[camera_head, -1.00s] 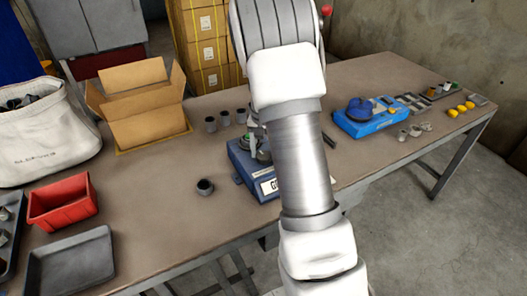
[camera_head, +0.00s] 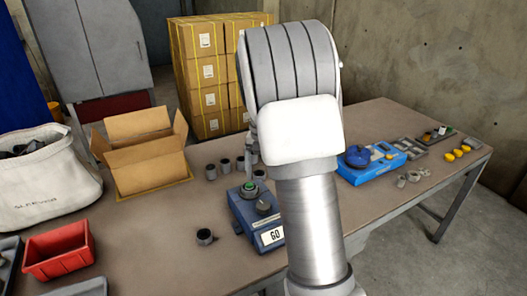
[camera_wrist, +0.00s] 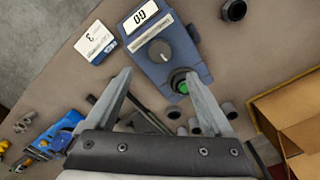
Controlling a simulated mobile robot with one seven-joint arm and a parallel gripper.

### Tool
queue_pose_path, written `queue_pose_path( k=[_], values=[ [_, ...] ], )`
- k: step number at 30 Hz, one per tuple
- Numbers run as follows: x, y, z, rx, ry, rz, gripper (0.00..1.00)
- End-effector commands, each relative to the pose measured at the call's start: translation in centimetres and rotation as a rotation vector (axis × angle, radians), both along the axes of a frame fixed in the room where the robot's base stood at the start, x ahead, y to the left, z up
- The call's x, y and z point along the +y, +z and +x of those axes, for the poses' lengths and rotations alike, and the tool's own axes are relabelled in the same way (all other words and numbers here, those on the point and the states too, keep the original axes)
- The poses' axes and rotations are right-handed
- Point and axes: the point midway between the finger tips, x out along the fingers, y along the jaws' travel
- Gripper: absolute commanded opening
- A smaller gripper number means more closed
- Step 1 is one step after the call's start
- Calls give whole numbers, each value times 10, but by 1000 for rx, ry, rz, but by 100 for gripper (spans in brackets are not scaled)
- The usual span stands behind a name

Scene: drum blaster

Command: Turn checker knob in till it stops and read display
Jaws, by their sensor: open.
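The checker (camera_head: 243,214) is a blue box on the table, partly behind my arm in the head view. Its white display (camera_head: 272,237) appears to read "GO". In the wrist view the checker (camera_wrist: 187,48) has the display (camera_wrist: 146,17) at the top, upside down. Its dark round knob (camera_wrist: 159,51) has a pale pointer line. A green-topped part (camera_wrist: 179,83) sits in a dark ring below the knob. My gripper (camera_wrist: 157,76) is open and empty, its fingers apart either side of the ring's place in the picture. Whether they touch the checker cannot be told.
A white-and-blue card (camera_wrist: 95,42) lies beside the checker. Dark cylinders (camera_head: 211,171) stand behind it, and one (camera_head: 205,237) stands to its left. An open cardboard box (camera_head: 143,160) and red bin (camera_head: 58,250) are left. A blue device (camera_head: 372,170) is right.

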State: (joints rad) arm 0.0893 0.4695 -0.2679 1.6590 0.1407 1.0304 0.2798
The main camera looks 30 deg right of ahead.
Motion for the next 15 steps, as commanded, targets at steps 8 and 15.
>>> queue_pose_path(
  k=[8,15],
  values=[
    [0,54,0,-2,0,-1,86],
    [0,67,0,1,0,-1,86]
  ],
)
